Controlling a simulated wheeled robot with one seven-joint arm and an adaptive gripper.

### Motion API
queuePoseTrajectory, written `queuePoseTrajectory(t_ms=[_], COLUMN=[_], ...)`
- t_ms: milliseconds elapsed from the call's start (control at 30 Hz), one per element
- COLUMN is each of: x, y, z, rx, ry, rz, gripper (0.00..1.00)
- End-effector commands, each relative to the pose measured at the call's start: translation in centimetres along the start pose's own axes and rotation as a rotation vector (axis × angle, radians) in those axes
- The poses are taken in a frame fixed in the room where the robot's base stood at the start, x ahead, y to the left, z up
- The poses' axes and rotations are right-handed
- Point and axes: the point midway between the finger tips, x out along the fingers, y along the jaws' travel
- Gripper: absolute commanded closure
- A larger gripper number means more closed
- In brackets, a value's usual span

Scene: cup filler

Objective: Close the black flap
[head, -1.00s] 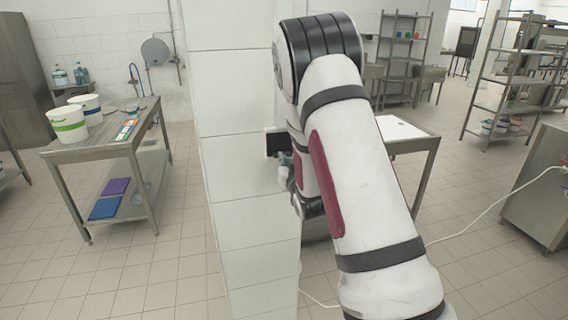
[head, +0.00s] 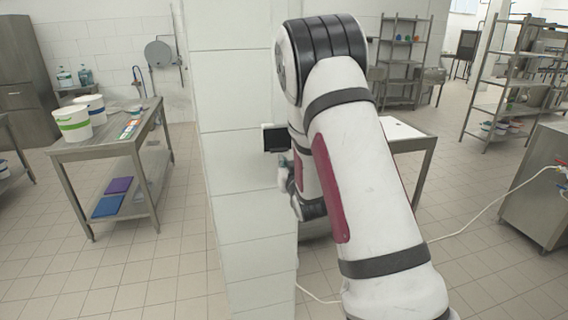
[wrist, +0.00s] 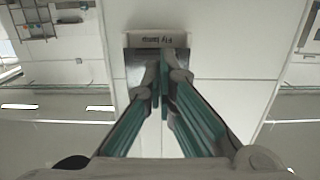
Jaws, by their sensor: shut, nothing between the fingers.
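The black flap (head: 276,138) shows in the head view as a small dark square panel at the right edge of the white tiled pillar. My gripper (head: 284,163) is just below it, partly hidden by my arm. In the wrist view the teal fingers of my gripper (wrist: 160,75) come together, shut and empty. Their tips overlap a metal-sided fixture (wrist: 118,64) on the tiled face, under a pale strip with dark lettering (wrist: 155,40). I cannot tell whether the fingers touch it, nor how far the flap stands open.
The white tiled pillar (head: 245,215) stands directly in front, beside my arm. A steel table (head: 95,147) with white buckets is on the left. Another table (head: 405,135) stands behind my arm. A pale hose (head: 485,212) runs to the right. The tiled floor at left is open.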

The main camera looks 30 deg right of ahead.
Motion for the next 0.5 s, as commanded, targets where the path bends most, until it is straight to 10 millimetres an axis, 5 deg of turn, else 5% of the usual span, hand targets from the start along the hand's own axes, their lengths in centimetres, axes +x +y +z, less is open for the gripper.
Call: queuePoseTrajectory(t_ms=[500], x=[-6.7], y=[0.0], z=[0.8], rx=[0.001], ry=[-0.003], rz=[0.001], gripper=[1.00])
